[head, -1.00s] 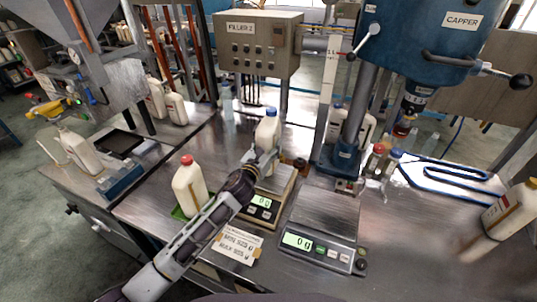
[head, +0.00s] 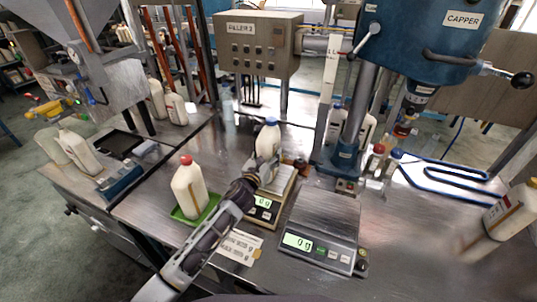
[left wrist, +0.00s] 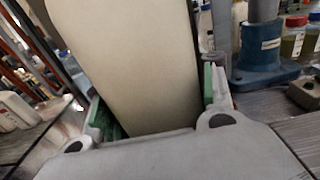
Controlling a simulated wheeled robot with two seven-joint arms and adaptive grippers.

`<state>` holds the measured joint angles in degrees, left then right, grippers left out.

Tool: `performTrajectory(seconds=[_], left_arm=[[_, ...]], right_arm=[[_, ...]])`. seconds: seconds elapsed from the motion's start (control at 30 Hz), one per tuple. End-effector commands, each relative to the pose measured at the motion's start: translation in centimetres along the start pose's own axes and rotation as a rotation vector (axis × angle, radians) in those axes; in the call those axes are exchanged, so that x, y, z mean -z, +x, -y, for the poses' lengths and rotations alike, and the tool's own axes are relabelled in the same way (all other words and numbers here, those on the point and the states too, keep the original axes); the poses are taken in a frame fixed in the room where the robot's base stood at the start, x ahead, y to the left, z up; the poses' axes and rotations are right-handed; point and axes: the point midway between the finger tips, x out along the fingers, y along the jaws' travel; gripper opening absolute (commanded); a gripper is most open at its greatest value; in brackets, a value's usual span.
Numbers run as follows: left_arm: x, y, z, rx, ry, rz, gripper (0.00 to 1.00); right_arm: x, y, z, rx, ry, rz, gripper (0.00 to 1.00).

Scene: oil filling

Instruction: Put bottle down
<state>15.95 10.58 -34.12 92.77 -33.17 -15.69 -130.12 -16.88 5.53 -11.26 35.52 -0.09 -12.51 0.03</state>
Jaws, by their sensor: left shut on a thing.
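My left gripper (head: 266,168) is shut on a white bottle with a blue cap (head: 268,137). The bottle is upright, over the small scale (head: 264,207) whose display reads 0 g. The gripper hides the bottle's lower part, so I cannot tell whether its base touches the pan. In the left wrist view the pale bottle body (left wrist: 130,65) fills the space between the two green-lined fingers (left wrist: 160,125). My right gripper is not in view.
A red-capped bottle (head: 188,186) stands in a green tray (head: 207,208) left of my arm. A second scale (head: 320,247) reads 0 g, its pan empty. The capper column (head: 345,158) stands behind. Another bottle (head: 508,212) is at the right edge.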

Motion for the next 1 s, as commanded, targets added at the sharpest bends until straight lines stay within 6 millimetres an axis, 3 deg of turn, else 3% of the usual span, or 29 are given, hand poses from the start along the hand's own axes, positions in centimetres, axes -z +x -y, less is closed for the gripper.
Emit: performTrajectory(seconds=[0.2, 0.23, 0.4, 1.0], left_arm=[[-0.15, 0.06, 0.02, 0.001, 0.001, 0.007, 0.00], [0.26, 0.00, -0.01, 0.000, 0.001, 0.000, 0.56], [0.20, 0.00, -0.01, 0.000, 0.000, 0.000, 0.76], [0.03, -0.50, -0.04, 0.000, 0.001, -0.001, 0.76]], right_arm=[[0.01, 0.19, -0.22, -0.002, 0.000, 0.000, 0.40], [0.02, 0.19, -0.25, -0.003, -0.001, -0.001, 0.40], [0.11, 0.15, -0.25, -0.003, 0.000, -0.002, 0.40], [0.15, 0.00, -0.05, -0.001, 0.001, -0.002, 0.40]])
